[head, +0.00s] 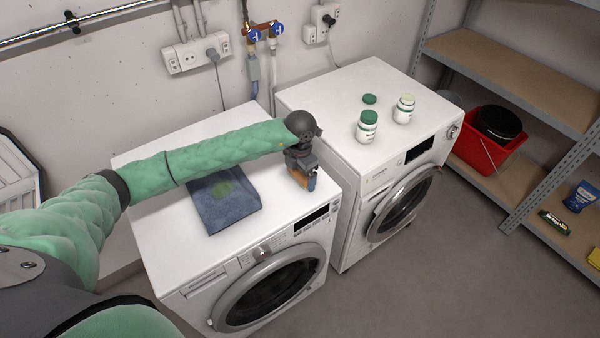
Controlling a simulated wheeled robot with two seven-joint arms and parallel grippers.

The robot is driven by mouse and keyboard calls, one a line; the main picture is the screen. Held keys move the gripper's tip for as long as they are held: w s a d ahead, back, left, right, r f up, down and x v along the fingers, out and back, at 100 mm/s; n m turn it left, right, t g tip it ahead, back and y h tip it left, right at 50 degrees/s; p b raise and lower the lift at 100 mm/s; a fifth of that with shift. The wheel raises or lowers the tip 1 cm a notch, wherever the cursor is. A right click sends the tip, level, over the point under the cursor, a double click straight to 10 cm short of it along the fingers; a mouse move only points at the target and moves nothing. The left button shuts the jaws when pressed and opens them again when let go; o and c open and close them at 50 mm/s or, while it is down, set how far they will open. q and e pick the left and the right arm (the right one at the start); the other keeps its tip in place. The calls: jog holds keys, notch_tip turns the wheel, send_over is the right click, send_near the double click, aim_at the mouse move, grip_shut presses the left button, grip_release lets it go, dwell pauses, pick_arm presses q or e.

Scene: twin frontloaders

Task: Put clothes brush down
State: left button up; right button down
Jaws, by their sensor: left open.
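The clothes brush (298,179) shows as a small brown shape at the right end of the left washing machine's white top (260,222). My left gripper (303,178) points down right over it, and its jaws are open. The gripper partly hides the brush, so I cannot tell whether the fingers touch it. A folded blue cloth (222,212) with a green stain lies to the left of the brush, partly under my left arm in the view. My right gripper is out of the picture.
The right washing machine (330,92) holds two white jars (367,126) and a loose green lid (370,99). Shelves at the right carry a red bucket (490,150) and small packages. The front of the left machine's top is bare.

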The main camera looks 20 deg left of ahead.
pick_arm(q)
jog(key=shift+s+d+f, duration=0.1)
jog(key=shift+s+f, duration=0.15)
jog(key=shift+r+p, duration=0.1)
jog(key=shift+p, duration=0.4)
jog(key=shift+r, duration=0.2)
jog(key=shift+w, duration=0.1)
jog(key=shift+r, duration=0.2)
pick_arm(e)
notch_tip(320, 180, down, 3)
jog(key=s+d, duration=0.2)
pick_arm(q)
jog(key=shift+w+r, duration=0.1)
jog(key=shift+r, duration=0.6)
jog(key=shift+r+b, duration=0.25)
jog(key=shift+b, duration=0.2)
jog(key=shift+r, duration=0.15)
notch_tip(320, 180, up, 4)
jog(key=b, duration=0.3)
jog(key=shift+w+d+r, duration=0.1)
jog(key=shift+w+d, duration=0.05)
jog(key=shift+r, duration=0.7)
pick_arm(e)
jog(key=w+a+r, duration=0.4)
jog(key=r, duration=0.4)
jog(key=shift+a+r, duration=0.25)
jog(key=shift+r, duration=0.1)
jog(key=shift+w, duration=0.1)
